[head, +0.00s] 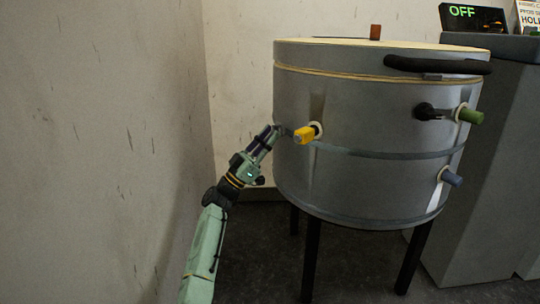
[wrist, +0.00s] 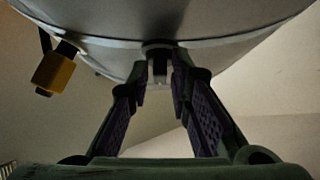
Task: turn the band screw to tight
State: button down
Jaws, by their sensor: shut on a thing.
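The grey drum (head: 350,185) stands on dark legs, with a dark band (head: 400,155) around its middle. My gripper (head: 278,130) reaches in from the lower left to the drum's left side, left of a yellow-handled fitting (head: 304,134). In the wrist view my gripper (wrist: 160,75) points at the drum wall (wrist: 215,50). Its fingertips close around a small grey piece, the band screw (wrist: 158,70), below a dark mount on the drum. The fingertips hide part of the screw. In the head view the screw cannot be made out.
The yellow fitting also shows close by at the left in the wrist view (wrist: 53,73). A green knob (head: 470,115), a blue-grey knob (head: 451,177) and a black handle (head: 437,66) stick out on the right. A wall (head: 100,150) stands left of my arm.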

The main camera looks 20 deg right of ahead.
jog(key=shift+d+r+m+g+b, duration=0.1)
jog(key=shift+m+g+b, duration=0.5)
jog(key=shift+m+g, duration=0.15)
jog(key=c, duration=1.7)
grip_release()
jog(key=shift+o, duration=0.2)
jog(key=v, duration=0.7)
jog(key=shift+f, duration=0.25)
jog(key=shift+o, duration=0.4)
